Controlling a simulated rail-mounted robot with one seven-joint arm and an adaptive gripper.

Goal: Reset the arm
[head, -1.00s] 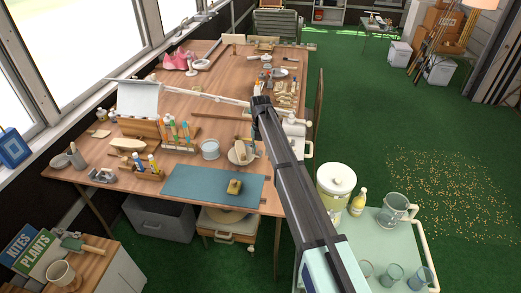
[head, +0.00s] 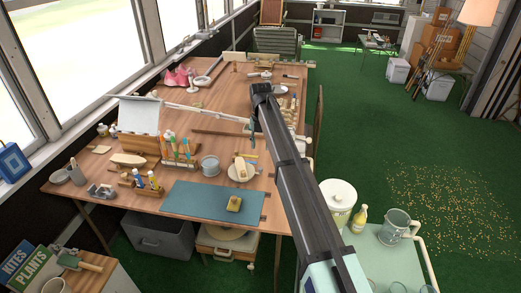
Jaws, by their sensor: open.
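My arm reaches from the lower right over the right edge of the wooden worktable (head: 180,108), its bent end above the table. My gripper (head: 253,138) hangs below that bend and only a small dark part shows beside the arm link; the rest is hidden. It appears open, with nothing seen in it.
A teal mat (head: 195,201) with a yellowish block (head: 234,203) lies at the table's front. A paint rack (head: 178,158) and white-lidded box (head: 138,116) stand left. A cart (head: 392,262) holds a pitcher (head: 395,226), a bottle (head: 359,219) and a lidded jar (head: 338,202).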

